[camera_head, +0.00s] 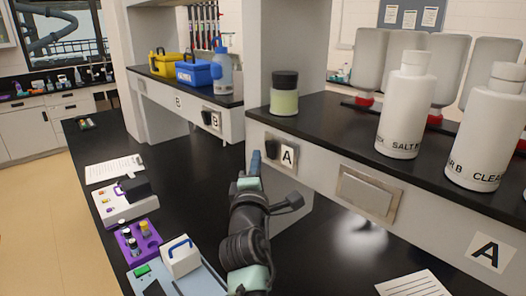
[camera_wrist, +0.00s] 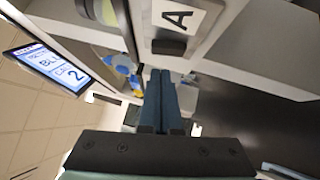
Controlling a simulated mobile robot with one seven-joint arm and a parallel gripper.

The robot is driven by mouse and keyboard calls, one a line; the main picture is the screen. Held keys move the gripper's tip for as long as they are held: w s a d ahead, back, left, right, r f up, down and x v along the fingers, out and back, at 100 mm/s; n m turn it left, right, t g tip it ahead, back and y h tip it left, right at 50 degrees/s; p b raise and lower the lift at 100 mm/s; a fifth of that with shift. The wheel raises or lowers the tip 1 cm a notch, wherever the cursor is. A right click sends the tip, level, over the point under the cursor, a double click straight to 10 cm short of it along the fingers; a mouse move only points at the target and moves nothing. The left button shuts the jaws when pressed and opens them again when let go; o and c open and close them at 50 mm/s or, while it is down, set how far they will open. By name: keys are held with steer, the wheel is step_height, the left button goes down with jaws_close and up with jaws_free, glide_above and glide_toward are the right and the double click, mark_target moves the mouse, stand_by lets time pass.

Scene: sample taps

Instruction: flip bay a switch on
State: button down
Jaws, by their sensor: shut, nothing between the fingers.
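The bay A switch (camera_head: 271,147) is a small dark rocker beside a white "A" label (camera_head: 288,156) on the front face of the raised shelf. In the wrist view the dark switch (camera_wrist: 170,46) shows clearly, with its "A" label (camera_wrist: 182,17) above it in the picture. My gripper (camera_head: 256,160) is in front of that face, just left of the switch. In the wrist view my gripper (camera_wrist: 160,73) has its blue fingers together and empty, tips just below the switch. I cannot tell whether they touch it. The rocker's position is too small to tell.
A similar switch (camera_head: 207,117) with a "B" label is farther back. A blank metal plate (camera_head: 367,192) is right of the A switch. A jar (camera_head: 284,98) and white bottles (camera_head: 406,110) stand on the shelf above. A purple rack (camera_head: 138,243) and devices are on the bench at left.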

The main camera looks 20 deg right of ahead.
mark_target(266, 143)
steer(key=shift+w+d+r, duration=0.15)
steer(key=shift+d, duration=0.35)
steer(key=shift+w+d+r, duration=0.1)
steer(key=shift+w+d, duration=0.05)
steer(key=shift+d, duration=0.3)
steer(key=shift+r+p, duration=0.1)
steer(key=shift+p, duration=0.3)
steer(key=p, duration=0.1)
steer(key=r+m+p, duration=0.1)
steer(key=p, duration=0.1)
steer(key=shift+d+r+g+p, duration=0.15)
steer(key=shift+d+g+p, duration=0.15)
steer(key=shift+g, duration=0.1)
steer(key=shift+f, duration=0.35)
